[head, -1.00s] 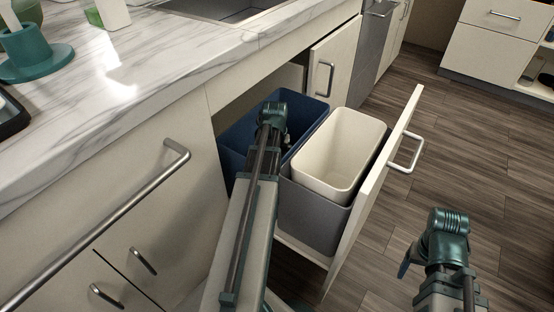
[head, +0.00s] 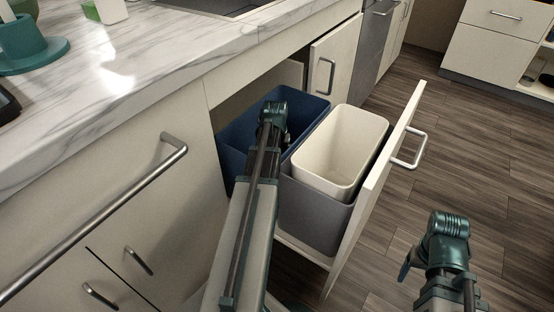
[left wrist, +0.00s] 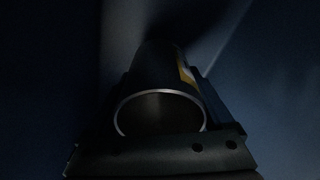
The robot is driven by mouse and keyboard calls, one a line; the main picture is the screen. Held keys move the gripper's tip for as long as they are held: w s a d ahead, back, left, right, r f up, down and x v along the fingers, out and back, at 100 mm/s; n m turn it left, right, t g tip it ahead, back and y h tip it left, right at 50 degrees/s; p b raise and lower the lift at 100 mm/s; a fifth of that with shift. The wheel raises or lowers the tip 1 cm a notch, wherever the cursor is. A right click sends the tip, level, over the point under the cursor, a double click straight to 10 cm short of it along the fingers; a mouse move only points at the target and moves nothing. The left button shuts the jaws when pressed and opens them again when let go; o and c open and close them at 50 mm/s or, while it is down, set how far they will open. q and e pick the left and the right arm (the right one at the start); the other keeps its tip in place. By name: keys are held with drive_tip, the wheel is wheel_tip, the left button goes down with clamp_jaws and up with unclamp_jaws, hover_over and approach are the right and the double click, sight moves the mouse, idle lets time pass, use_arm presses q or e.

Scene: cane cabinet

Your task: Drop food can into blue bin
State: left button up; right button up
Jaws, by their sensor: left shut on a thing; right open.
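The blue bin (head: 307,108) stands in the pulled-out cabinet drawer, behind the white bin. My left arm reaches over it in the head view, and its wrist hides part of the bin; the left fingers do not show there. In the left wrist view my left gripper (left wrist: 160,145) is shut on the food can (left wrist: 160,95), a dark cylinder with a bright metal rim and a yellow patch. Dark blue surfaces surround the can, so it appears to be inside the bin. My right gripper (head: 405,268) is at the lower right over the floor, clear of the bins; it is open.
The white bin (head: 335,150) sits in a grey outer bin (head: 312,215) beside the blue bin. The drawer front (head: 375,190) with its handle stands open to the right. The marble counter (head: 150,75) lies at the left. The floor at right is clear.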

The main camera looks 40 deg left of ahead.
use_arm(q)
drive_tip(key=o, duration=1.3)
drive_tip(key=shift+c, duration=0.2)
drive_tip(key=shift+r, duration=0.1)
wheel_tip(320, 180, up, 13)
drive_tip(key=s+p, duration=0.1)
drive_tip(key=p, duration=1.2)
drive_tip(key=shift+s+d, duration=0.15)
drive_tip(key=shift+d, duration=0.2)
drive_tip(key=f+b, duration=0.4)
drive_tip(key=w+f+b, duration=0.1)
drive_tip(key=f+b, duration=0.7)
drive_tip(key=f, duration=0.1)
drive_tip(key=shift+w+a+b, duration=0.15)
drive_tip(key=shift+a+b, duration=0.2)
drive_tip(key=shift+b, duration=0.05)
drive_tip(key=shift+r, duration=0.2)
